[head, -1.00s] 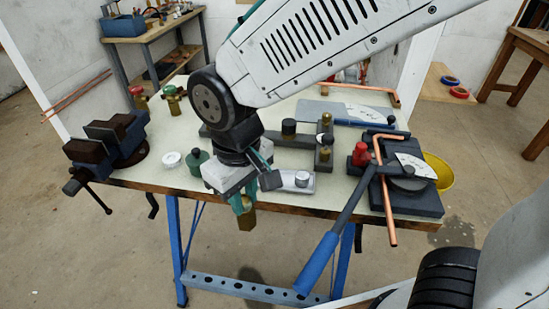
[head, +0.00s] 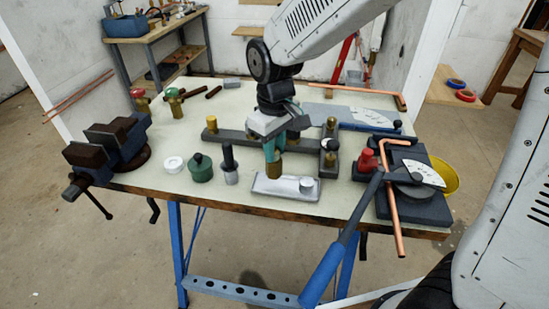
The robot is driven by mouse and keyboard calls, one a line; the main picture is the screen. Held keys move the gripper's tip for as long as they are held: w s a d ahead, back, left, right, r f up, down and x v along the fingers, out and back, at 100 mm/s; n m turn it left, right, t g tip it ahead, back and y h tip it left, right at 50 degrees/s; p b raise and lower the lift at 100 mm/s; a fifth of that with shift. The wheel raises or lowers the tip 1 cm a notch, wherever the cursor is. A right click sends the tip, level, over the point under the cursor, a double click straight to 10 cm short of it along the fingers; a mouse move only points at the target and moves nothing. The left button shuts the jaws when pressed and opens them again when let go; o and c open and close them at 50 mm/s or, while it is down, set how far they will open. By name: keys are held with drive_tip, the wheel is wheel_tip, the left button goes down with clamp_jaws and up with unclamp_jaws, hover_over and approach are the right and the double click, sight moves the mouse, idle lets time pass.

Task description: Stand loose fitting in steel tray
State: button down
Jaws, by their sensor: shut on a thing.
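My gripper (head: 271,148) points down over the workbench and is shut on a brass fitting (head: 274,169), which hangs upright below the fingers. The steel tray (head: 270,186) is a shallow pale tray near the bench's front edge. The fitting appears over the tray's back left part; I cannot tell whether its lower end touches the tray. A small silvery cylinder (head: 306,186) stands at the tray's right end. The upper part of the fitting is hidden by the fingers.
A dark bar with brass pegs (head: 212,125) lies behind the tray. A black-handled tool (head: 229,165), a green pot (head: 201,168) and a white ring (head: 173,164) stand to the left. A vise (head: 118,143) is further left. A pipe bender (head: 405,195) fills the right side.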

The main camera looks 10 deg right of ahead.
drive_tip(key=shift+f, duration=1.7)
drive_tip(key=c, duration=1.2)
unclamp_jaws()
drive_tip(key=shift+f, duration=0.15)
drive_tip(key=shift+c, duration=0.2)
wheel_tip(320, 180, up, 12)
drive_tip(key=shift+r, duration=0.2)
drive_tip(key=s+d+r+m, duration=0.1)
drive_tip(key=s+d+m, duration=0.2)
drive_tip(key=s+d, duration=0.5)
drive_tip(key=s+d+r+m+t, duration=0.1)
drive_tip(key=s+d+m, duration=0.3)
drive_tip(key=s+d, duration=0.4)
drive_tip(key=s, duration=0.5)
drive_tip(key=shift+s, duration=0.4)
